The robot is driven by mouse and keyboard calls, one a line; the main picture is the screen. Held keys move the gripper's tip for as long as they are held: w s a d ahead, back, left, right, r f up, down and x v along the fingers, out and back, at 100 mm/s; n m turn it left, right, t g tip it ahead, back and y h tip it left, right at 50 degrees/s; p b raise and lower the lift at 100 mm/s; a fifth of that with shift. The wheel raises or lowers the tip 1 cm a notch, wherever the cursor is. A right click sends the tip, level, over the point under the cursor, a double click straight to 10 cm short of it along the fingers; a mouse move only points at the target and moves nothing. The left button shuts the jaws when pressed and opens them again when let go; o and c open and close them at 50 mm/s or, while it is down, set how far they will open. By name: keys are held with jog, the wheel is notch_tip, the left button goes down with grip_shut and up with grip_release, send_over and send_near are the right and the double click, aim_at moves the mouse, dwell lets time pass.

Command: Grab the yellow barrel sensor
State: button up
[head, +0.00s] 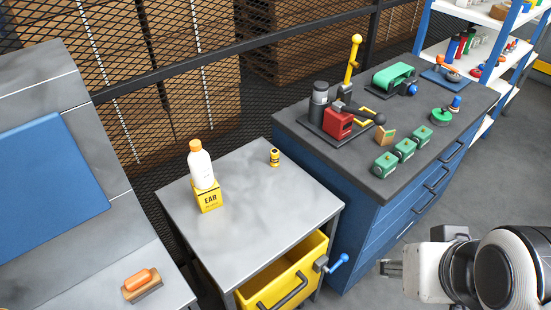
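A small yellow barrel with dark bands (274,157), which looks like the yellow barrel sensor, stands upright near the back right edge of the grey metal table (245,212). Nothing touches it. My gripper (389,268) is at the lower right, over the floor and well away from the barrel, pointing left. Its fingers are dark and small in the picture, so I cannot tell whether they are open or shut.
A white bottle with an orange cap (201,166) stands on a yellow box (207,197), left of the barrel. A yellow drawer (287,275) sticks out below. The blue cabinet (354,225) to the right carries a red machine (338,124) and green blocks (386,163).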

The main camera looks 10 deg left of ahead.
aim_at(276, 157)
jog(key=shift+w, duration=0.1)
jog(key=w+a+f+n+t, duration=0.1)
jog(key=w+a, duration=0.2)
jog(key=w, duration=0.7)
jog(key=w+a+f+t+y, duration=0.1)
jog(key=w+a+f, duration=0.1)
jog(key=w, duration=0.8)
jog(key=w+a+f+n+t, duration=0.1)
jog(key=w+a+t, duration=0.15)
jog(key=w, duration=0.85)
jog(key=w+a+f+y, duration=0.1)
jog(key=w+a+f, duration=0.3)
jog(key=a+f, duration=0.1)
jog(key=w+a+f+n+t+y, duration=0.1)
jog(key=w+a+f, duration=0.4)
jog(key=f, duration=0.3)
jog(key=w+a+f+n+t+y, duration=0.1)
jog(key=w+a+f, duration=0.4)
jog(key=f, duration=0.1)
jog(key=shift+f+t+y, duration=0.15)
jog(key=shift+t+y, duration=0.1)
jog(key=shift+y, duration=0.15)
jog(key=shift+a+f, duration=0.2)
jog(key=shift+f, duration=0.2)
jog(key=shift+w+f, duration=0.1)
jog(key=shift+w, duration=0.05)
jog(key=shift+x, duration=1.15)
jog(key=shift+w+a, duration=0.1)
jog(key=shift+w, duration=0.05)
